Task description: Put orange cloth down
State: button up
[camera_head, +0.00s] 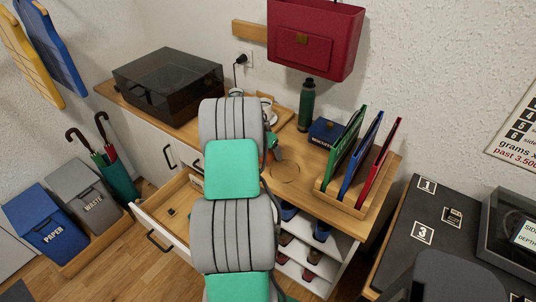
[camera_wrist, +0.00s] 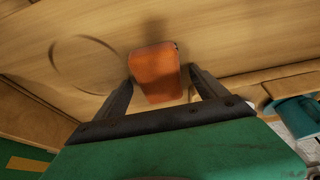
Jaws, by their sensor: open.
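The orange cloth (camera_wrist: 156,76) is a small folded block in the wrist view. It appears to rest on the light wooden top (camera_wrist: 215,30) of the cabinet. My gripper (camera_wrist: 161,84) is open, with one dark finger on each side of the cloth's near part. I cannot tell whether either finger touches it. In the head view, my grey and green arm hides much of the cabinet top (camera_head: 310,195). A small bit of orange (camera_head: 272,141) shows beside my gripper there, and the rest is hidden.
A round ring mark (camera_head: 285,173) lies on the top, clear of objects. A rack with green, blue and red folders (camera_head: 352,160) stands to the right. A blue box (camera_head: 327,132), a green bottle (camera_head: 307,104) and a dark-lidded turntable (camera_head: 168,85) stand behind. A drawer (camera_head: 172,212) is open below.

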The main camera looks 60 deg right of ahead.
jog(key=c, duration=1.6)
jog(key=shift+r, duration=0.1)
